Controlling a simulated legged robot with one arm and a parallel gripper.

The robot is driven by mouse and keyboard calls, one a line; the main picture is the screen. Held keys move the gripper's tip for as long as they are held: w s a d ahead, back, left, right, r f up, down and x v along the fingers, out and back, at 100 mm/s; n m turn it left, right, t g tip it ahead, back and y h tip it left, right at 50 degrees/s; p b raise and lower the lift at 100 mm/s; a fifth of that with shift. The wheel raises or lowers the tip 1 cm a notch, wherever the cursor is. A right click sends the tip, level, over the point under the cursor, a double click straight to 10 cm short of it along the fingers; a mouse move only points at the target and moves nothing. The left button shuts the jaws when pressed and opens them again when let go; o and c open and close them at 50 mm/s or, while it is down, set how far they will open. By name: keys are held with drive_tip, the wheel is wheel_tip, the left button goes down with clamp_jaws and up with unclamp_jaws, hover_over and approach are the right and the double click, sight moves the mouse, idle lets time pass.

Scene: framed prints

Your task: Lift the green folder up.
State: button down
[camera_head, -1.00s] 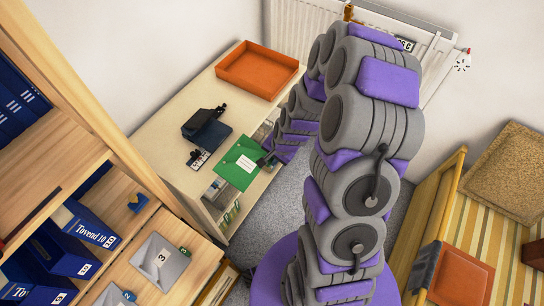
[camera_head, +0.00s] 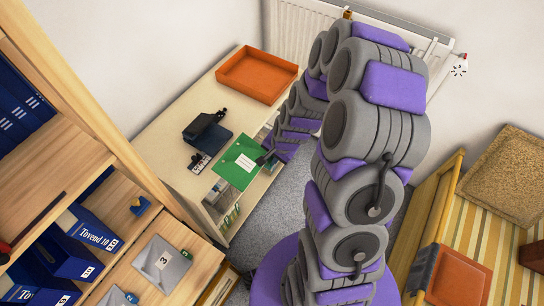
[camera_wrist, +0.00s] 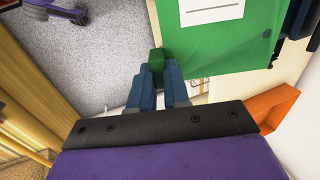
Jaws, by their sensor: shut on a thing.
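The green folder (camera_head: 238,162) with a white label is at the front edge of the low cream cabinet in the head view. In the wrist view the green folder (camera_wrist: 222,40) spreads across the top right, and a green part of it sits between my fingers. My gripper (camera_wrist: 156,68) is shut on that green part, its two blue fingers on either side. In the head view my gripper (camera_head: 266,158) is a small dark shape at the folder's right edge. I cannot tell whether the folder touches the cabinet top.
An orange tray (camera_head: 257,75) sits at the back of the cabinet top (camera_head: 170,120). A dark device (camera_head: 207,133) stands left of the folder. A wooden shelf unit with blue binders (camera_head: 85,228) is at left. Grey carpet (camera_head: 275,200) lies clear beside the cabinet.

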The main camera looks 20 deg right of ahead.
drive_tip(key=shift+r+p, duration=0.55)
drive_tip(key=shift+r, duration=0.7)
